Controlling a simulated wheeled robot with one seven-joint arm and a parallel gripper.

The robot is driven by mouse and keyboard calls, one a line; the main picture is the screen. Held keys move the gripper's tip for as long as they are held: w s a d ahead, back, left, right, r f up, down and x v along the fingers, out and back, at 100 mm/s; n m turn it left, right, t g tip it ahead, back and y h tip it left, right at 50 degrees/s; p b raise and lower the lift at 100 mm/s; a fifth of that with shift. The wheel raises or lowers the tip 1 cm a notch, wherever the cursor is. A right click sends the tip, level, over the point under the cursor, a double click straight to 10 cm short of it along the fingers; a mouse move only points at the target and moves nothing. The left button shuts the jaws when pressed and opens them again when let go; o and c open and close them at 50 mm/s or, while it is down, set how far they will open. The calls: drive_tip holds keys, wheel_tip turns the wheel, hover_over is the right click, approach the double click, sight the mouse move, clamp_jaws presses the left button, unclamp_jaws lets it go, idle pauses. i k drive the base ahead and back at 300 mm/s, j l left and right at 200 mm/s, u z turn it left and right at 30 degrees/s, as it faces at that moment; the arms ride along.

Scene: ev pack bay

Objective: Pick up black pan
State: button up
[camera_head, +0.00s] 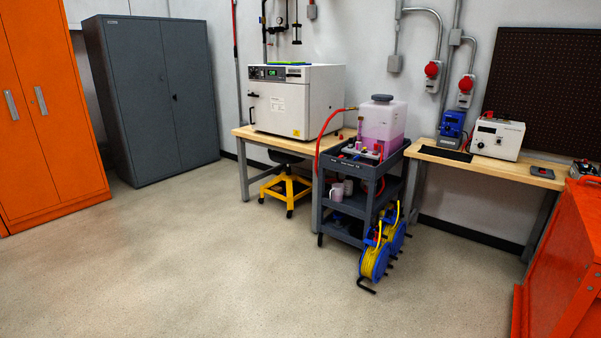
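I cannot make out a black pan in the head view. A flat black item (446,154) lies on the right workbench in front of a blue device, but its shape reads more like a mat and I cannot tell. My gripper is not in view.
A grey cart (340,207) with a tank of pink liquid (381,122) stands between two wooden benches. Blue-and-yellow cable reels (376,260) stand on the floor before it. A yellow-based stool (285,188) is under the left bench. An orange chest (565,265) is at right. The front floor is clear.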

sight(356, 228)
drive_tip(key=i+u, duration=0.1)
drive_tip(key=i, duration=2.4)
drive_tip(key=i+j+z, duration=0.25)
drive_tip(key=i+z, duration=0.25)
drive_tip(key=i+j+z, duration=0.45)
drive_tip(key=i, duration=0.2)
drive_tip(key=i+j+z, duration=0.5)
drive_tip(key=j, duration=0.15)
drive_tip(key=i+j+z, duration=0.2)
drive_tip(key=j, duration=0.3)
drive_tip(key=j+z, duration=0.15)
drive_tip(key=j, duration=0.4)
drive_tip(key=i+j+z, duration=0.2)
drive_tip(key=j, duration=0.35)
drive_tip(key=k, duration=0.05)
